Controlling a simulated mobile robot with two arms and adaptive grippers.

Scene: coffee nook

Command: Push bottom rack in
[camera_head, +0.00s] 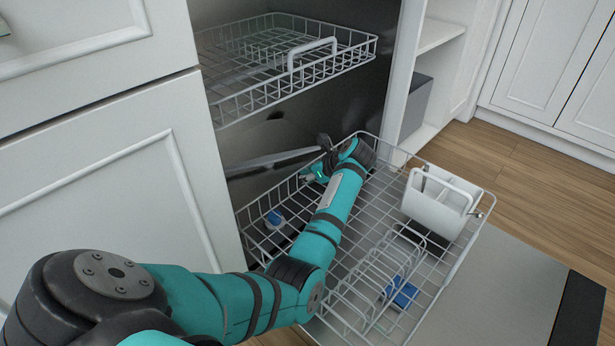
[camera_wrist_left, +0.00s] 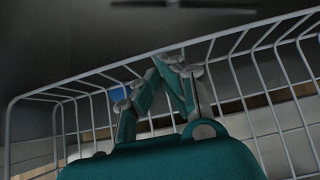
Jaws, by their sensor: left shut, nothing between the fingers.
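The bottom rack (camera_head: 462,258) is a white wire basket, pulled out over the lowered dishwasher door (camera_head: 525,285). A white cutlery basket (camera_head: 432,208) sits at its right side. My left arm reaches across the rack from the lower left. My left gripper (camera_head: 316,172) is at the rack's far side, near the dishwasher's opening. In the left wrist view the gripper (camera_wrist_left: 174,62) is shut and empty, with its fingertips close by the rack's wire rim (camera_wrist_left: 95,72). I cannot tell whether they touch it. My right gripper is not in view.
The top rack (camera_head: 365,52) sits above, partly out. A grey spray arm (camera_head: 270,160) shows inside the dishwasher. A white cabinet (camera_head: 110,200) is at the left, and open shelves (camera_head: 432,35) at the right. Wood floor (camera_head: 545,190) is clear at the right.

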